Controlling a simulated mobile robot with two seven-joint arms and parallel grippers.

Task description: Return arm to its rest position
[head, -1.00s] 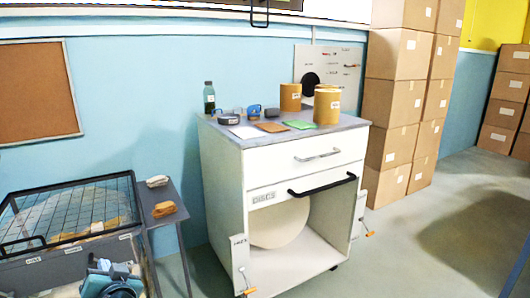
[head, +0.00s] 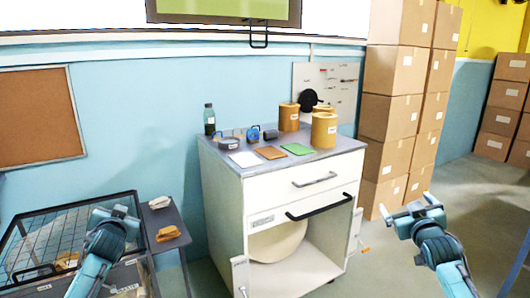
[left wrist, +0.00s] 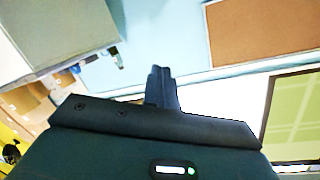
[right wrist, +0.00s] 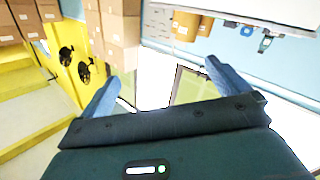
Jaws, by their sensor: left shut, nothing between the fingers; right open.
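My left gripper (head: 112,211) is raised in front of the wire-mesh bin at the lower left of the head view. In the left wrist view its fingers (left wrist: 162,84) are together with nothing between them. My right gripper (head: 406,204) is raised at the right of the head view, in front of the floor beside the box stacks. In the right wrist view its fingers (right wrist: 160,85) are spread apart and empty. Neither gripper touches anything that I can see.
The mesh bin (head: 70,217) is at left. Stacked boxes (head: 391,120) stand at right. Floor (head: 485,215) at right is clear.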

